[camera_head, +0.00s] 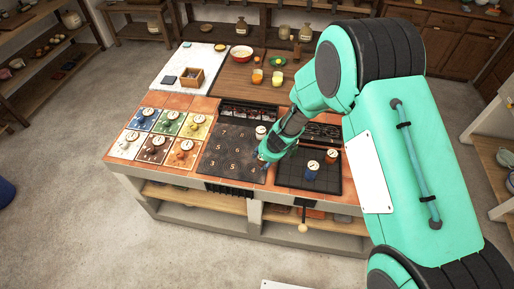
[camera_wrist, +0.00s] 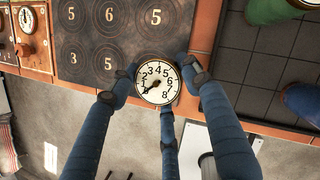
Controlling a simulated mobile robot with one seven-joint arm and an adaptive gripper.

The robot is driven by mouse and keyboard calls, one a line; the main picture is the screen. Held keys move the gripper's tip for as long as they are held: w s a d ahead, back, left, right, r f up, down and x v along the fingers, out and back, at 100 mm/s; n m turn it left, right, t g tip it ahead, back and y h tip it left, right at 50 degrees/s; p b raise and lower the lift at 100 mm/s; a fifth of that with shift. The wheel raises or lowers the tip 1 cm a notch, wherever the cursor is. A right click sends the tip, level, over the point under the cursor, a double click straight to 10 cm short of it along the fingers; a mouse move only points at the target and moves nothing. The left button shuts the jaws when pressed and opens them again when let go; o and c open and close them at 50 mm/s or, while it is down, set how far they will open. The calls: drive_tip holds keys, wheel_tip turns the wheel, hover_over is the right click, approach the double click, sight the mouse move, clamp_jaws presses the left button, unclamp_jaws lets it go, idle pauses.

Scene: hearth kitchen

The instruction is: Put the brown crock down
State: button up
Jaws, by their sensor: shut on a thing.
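My gripper (camera_wrist: 157,82) has its blue fingers closed around a crock with a white dial lid (camera_wrist: 158,80), numbered about 2 to 8. Its lid faces the wrist camera and hides most of its body, so I cannot see the brown colour. In the head view my gripper (camera_head: 267,157) is low over the front right part of the dark numbered plate (camera_head: 222,152). My fingers hide the held crock there. I cannot tell whether its base touches the plate. The plate (camera_wrist: 100,38) shows ringed, numbered spots in the wrist view.
A white-lidded crock (camera_head: 261,132) stands behind my fingers. The counter's front edge is close.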

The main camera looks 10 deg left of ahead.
drive_tip(key=shift+w+a+f+p, duration=0.15)
drive_tip(key=shift+w+a+p, duration=0.4)
drive_tip(key=shift+w, duration=0.85)
drive_tip(key=shift+w+a+f+p, duration=0.1)
drive_tip(key=shift+w+a, duration=0.7)
drive_tip(key=shift+w, duration=0.65)
drive_tip(key=shift+w+a+f+p, duration=0.15)
drive_tip(key=shift+w+a+p, duration=0.4)
drive_tip(key=shift+w, duration=0.85)
drive_tip(key=shift+w+a, duration=0.1)
drive_tip(key=shift+a, duration=0.1)
drive_tip(key=shift+w+a, duration=0.1)
drive_tip(key=shift+w, duration=0.1)
drive_tip(key=shift+f+b, duration=0.65)
drive_tip(key=shift+f, duration=1.15)
drive_tip(key=shift+f, duration=0.1)
drive_tip(key=o, duration=1.4)
